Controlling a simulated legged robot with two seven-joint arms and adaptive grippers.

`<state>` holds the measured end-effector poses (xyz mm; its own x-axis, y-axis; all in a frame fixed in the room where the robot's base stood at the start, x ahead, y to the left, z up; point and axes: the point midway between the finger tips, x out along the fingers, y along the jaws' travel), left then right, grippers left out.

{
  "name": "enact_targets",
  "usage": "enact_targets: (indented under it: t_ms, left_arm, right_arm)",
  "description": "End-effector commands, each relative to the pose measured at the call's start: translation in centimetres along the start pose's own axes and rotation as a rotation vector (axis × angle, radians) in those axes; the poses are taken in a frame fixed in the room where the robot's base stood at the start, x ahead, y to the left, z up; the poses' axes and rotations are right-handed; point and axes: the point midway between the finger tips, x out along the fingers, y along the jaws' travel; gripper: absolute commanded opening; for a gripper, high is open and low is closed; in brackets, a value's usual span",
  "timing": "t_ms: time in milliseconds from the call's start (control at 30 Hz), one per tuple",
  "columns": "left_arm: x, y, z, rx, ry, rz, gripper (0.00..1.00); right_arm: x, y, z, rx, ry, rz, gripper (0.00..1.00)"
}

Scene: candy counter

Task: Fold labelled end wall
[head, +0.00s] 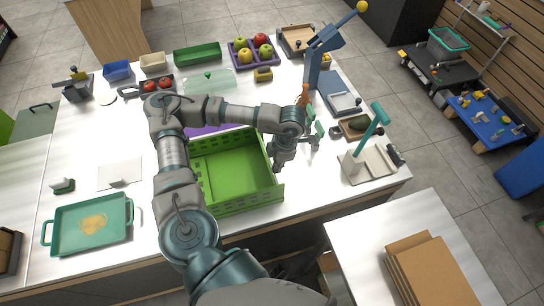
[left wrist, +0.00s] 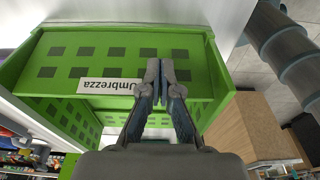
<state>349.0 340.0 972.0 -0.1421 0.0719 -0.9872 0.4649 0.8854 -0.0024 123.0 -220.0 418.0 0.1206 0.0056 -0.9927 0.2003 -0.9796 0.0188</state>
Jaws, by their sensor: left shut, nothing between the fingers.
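In the left wrist view the green end wall (left wrist: 110,48) has rows of square holes and a white label (left wrist: 105,86) reading "Umbrezza". The shut, empty fingers (left wrist: 158,68) of my left gripper overlap the right end of the label in that view. Whether they touch the wall cannot be told. My right gripper is not in view.
A teal tray (head: 60,240) lies at the front left. A teal-handled press (head: 378,115) and a blue lever device (head: 315,70) stand to the right. A purple tray (head: 238,56) of fruit is at the back. Brown cardboard (head: 435,275) lies on a lower table at the front right.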

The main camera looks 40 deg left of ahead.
Motion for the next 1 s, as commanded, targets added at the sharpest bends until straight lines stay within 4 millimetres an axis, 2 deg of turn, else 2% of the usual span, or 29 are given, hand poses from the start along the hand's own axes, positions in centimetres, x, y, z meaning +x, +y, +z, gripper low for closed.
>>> enact_targets:
  t_ms: [267, 567, 1000]
  left_arm:
    - [0.2, 0.3, -0.2, 0.0, -0.001, -0.004, 0.0]
    - [0.4, 0.4, -1.5, 0.0, -0.001, -0.004, 0.0]
    - [0.6, 0.1, -1.9, 0.0, 0.001, -0.002, 0.0]
  right_arm:
    - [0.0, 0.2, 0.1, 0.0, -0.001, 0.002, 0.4]
    - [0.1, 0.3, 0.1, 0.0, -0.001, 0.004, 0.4]
    - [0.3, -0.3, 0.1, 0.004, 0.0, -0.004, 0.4]
